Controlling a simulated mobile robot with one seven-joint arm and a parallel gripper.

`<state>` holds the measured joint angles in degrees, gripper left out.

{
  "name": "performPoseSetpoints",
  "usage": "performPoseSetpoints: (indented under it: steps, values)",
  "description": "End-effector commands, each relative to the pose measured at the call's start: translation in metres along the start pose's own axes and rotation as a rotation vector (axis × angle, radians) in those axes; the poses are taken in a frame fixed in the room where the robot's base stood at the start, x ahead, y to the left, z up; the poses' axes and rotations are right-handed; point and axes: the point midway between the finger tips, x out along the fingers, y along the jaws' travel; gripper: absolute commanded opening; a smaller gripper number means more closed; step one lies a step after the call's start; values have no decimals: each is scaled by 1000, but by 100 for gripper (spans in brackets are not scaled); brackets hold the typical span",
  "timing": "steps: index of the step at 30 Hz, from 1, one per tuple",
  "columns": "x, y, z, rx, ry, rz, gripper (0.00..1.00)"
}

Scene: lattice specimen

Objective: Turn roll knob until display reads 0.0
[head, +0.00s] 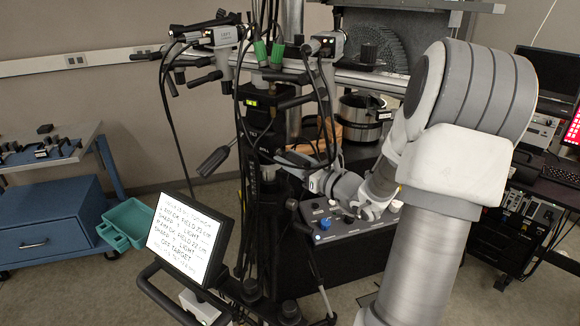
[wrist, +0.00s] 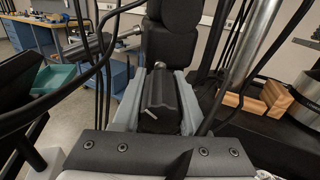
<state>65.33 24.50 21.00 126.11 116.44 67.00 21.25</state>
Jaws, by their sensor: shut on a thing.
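My gripper (wrist: 158,104) reaches in toward the black camera stand and is shut on a dark, block-like knob with a small white mark, which I take to be the roll knob (wrist: 157,92). Its grey fingers lie on either side of the knob. In the head view my gripper (head: 308,172) is small and partly hidden by cables and the stand. A small lit yellow-green display (head: 250,102) sits on the black stand head; its digits are too small to read.
A tilted white screen (head: 185,240) with handwritten-style text, including "OFF TARGET", stands at front left. Cables hang around the stand (head: 262,140). A control panel with a blue knob (head: 324,224) lies below my wrist. Wooden blocks (wrist: 265,100) sit right of my gripper. A teal bin (head: 128,222) is on the left.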

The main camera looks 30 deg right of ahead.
Motion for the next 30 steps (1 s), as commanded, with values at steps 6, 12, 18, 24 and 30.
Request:
performPoseSetpoints:
  steps: [6, 12, 18, 24, 30]
  values:
    - [0, 0, -4, -142, -2, -6, 0]
    - [0, 0, -2, -224, -1, -10, 0]
    - [0, 0, -1, -261, 0, -13, 0]
    - [0, 0, 0, -266, 0, -13, 0]
    - [0, 0, 0, -265, 0, -13, 44]
